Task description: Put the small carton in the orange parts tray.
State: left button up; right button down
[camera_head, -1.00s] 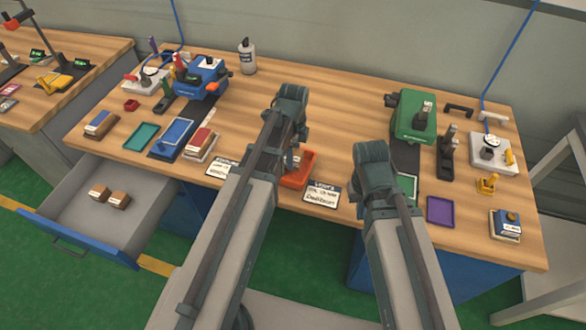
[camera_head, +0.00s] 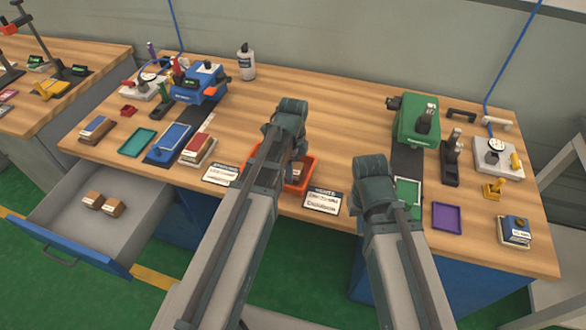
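The orange parts tray (camera_head: 312,166) lies near the front edge of the table, partly hidden behind my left arm. My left gripper (camera_head: 298,152) points down at the tray, its fingers mostly hidden by my own wrist. A small brownish shape (camera_head: 297,170) shows at the tray beneath the gripper; I cannot tell whether it is a carton, held or resting. Two small brown cartons, one (camera_head: 92,199) left of the other (camera_head: 114,207), sit in the open drawer. My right gripper (camera_head: 371,172) is over the table right of the tray, its fingers hidden by the wrist.
The grey drawer (camera_head: 60,198) stands open at the left. A blue machine (camera_head: 203,82) and a green machine (camera_head: 416,118) stand on the table. The back middle of the table is clear.

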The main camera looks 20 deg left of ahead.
pick_arm(q)
jog(key=o, duration=0.3)
jog(key=shift+o, duration=0.2)
notch_tip(320, 180, up, 12)
jog(key=p, duration=1.3)
jog(key=s+d+n+y, duration=0.1)
jog(key=s+d+n, duration=0.9)
jog(key=s+n, duration=0.4)
jog(key=shift+s+d+r+n+b, duration=0.15)
jog(key=shift+d+r+n+b, duration=0.1)
jog(key=shift+n+b, duration=0.1)
